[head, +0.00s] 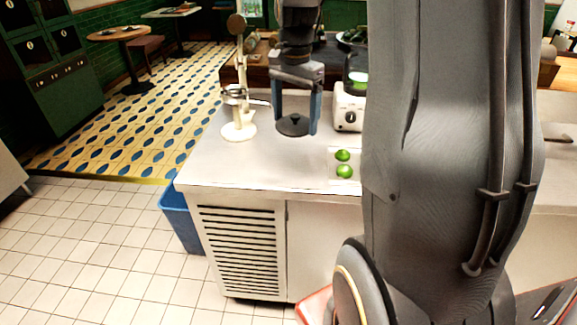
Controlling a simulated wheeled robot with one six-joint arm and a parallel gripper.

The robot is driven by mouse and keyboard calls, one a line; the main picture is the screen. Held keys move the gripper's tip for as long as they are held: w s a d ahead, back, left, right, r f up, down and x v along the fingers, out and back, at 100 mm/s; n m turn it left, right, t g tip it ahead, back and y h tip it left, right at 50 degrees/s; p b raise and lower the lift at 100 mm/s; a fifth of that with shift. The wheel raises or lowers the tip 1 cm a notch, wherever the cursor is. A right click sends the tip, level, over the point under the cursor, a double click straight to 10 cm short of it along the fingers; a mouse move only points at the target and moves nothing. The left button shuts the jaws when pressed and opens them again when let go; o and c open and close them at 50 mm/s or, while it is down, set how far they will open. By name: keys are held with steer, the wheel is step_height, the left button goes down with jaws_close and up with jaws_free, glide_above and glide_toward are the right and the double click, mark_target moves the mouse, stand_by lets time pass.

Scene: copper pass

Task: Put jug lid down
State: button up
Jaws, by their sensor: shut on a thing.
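My gripper (296,121) points down over the pale counter (240,172), left of the white blender base. Its two blue-grey fingers are shut on the jug lid (293,127), a dark round disc with a small raised middle. The lid is level and low over the counter top; I cannot tell whether it touches the surface. The blender jug (356,82), with something green inside, stands on the white base (348,112), partly hidden by my arm.
A white-based citrus press (238,130) stands left of my gripper. Two green limes (343,163) lie on a pale board at the front right. The counter's front left is bare. A blue bin (182,222) stands on the floor beside the counter.

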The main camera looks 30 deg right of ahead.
mark_target(292, 122)
steer(key=f+b, duration=0.1)
steer(key=w+f+b, duration=0.1)
steer(key=f, duration=0.1)
steer(key=shift+w, duration=0.15)
step_height(292, 122, down, 10)
steer(key=shift+r+p, duration=0.1)
steer(key=shift+p, duration=0.9)
steer(key=o, duration=1)
